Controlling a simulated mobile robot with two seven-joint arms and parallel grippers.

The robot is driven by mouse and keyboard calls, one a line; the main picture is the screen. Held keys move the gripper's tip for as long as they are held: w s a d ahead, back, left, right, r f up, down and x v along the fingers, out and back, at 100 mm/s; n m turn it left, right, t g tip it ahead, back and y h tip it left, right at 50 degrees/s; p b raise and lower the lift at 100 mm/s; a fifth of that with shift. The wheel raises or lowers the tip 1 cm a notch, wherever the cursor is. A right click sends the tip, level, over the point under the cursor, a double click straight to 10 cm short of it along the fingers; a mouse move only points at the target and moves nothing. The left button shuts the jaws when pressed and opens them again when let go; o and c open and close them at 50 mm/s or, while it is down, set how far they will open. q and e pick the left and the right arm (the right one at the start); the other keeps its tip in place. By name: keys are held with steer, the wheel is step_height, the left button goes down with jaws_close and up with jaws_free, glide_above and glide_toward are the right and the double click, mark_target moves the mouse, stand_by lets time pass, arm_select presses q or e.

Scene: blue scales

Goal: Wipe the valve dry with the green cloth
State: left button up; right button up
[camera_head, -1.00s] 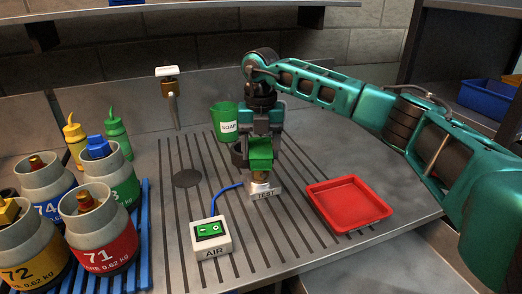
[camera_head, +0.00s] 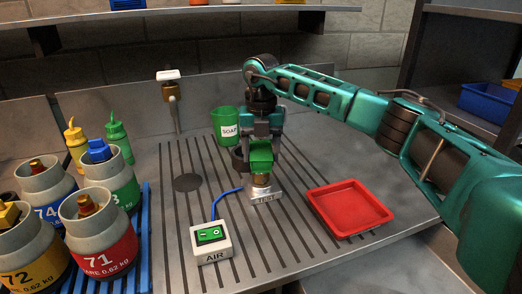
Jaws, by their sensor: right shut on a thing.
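My right gripper (camera_head: 262,150) points down at the middle of the bench, shut on the green cloth (camera_head: 261,152). The cloth is bunched between the fingers, just above a brass-coloured valve (camera_head: 261,180) on the silver TEST block (camera_head: 265,195). The cloth hides the valve's upper part, and I cannot tell whether they touch. My left gripper is not in view.
A red tray (camera_head: 349,208) lies to the right of the TEST block. A white AIR box (camera_head: 211,241) with a blue hose stands in front. A green SOAP cup (camera_head: 227,125) is behind. Several grey cylinders, one labelled 71 (camera_head: 107,245), stand on a blue rack at left.

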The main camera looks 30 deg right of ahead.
steer(key=shift+f, duration=0.65)
steer(key=shift+s+a+r, duration=0.15)
steer(key=shift+s+a, duration=0.3)
steer(key=shift+s, duration=0.3)
steer(key=shift+w+d, duration=0.4)
steer(key=shift+w, duration=0.35)
steer(key=shift+p, duration=0.3)
steer(key=shift+s, duration=0.1)
steer(key=shift+s+a+p, duration=0.4)
steer(key=shift+s, duration=0.3)
steer(key=shift+w, duration=0.1)
